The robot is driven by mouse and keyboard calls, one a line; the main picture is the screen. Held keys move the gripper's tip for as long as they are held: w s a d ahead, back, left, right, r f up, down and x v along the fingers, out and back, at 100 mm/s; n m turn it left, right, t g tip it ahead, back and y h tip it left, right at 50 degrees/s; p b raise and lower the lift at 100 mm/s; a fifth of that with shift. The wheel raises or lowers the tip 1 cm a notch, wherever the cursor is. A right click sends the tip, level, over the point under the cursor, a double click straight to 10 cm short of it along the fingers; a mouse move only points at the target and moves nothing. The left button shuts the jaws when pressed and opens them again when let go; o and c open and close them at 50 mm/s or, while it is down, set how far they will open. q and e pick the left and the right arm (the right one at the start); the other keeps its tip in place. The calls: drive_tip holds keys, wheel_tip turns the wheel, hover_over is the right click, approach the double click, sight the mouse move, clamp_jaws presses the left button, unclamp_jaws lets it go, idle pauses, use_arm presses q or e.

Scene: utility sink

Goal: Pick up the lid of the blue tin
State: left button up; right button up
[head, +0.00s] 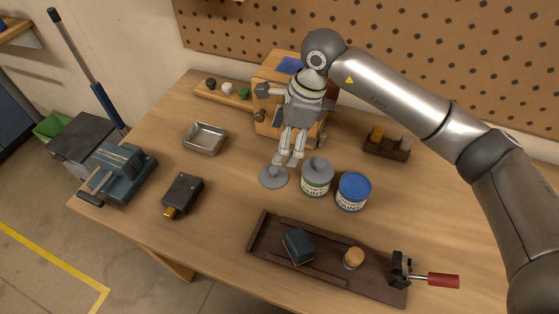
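The blue tin (353,191) stands upright on the bench, with a white label and a flat blue top; I cannot tell whether that is paint or a cover. A grey round lid with a small knob (272,178) lies on the bench to the left of the tins. A tin with a green band (316,187) stands beside the blue tin and bears a similar grey lid (318,167). My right gripper (287,161) points down just above and beside the loose lid, its two fingers apart and nothing seen between them. My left gripper is not in view.
A dark wooden tray (262,236) with a dark block (298,246) and a red-handled clamp (430,279) lies in front. A wooden cabinet (270,73) stands behind my gripper. A metal pan (205,138) and a dark box (183,193) are left. Bench between box and tray is clear.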

sight(274, 169)
drive_tip(key=x, duration=0.3)
drive_tip(key=shift+s+a+f+p, duration=0.3)
drive_tip(key=shift+s+p, duration=0.05)
drive_tip(key=shift+s, duration=0.05)
drive_tip(key=shift+f, duration=0.25)
drive_tip(key=x, duration=0.1)
drive_tip(key=p+x, duration=0.1)
drive_tip(key=x, duration=0.1)
drive_tip(key=p+x, duration=0.1)
drive_tip(key=shift+s+f, duration=0.3)
drive_tip(key=shift+f, duration=0.45)
drive_tip(key=shift+c, duration=0.5)
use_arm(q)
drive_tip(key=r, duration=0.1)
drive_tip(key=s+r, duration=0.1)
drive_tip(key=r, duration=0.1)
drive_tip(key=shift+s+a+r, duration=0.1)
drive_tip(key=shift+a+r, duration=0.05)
use_arm(e)
drive_tip(key=c, duration=0.8)
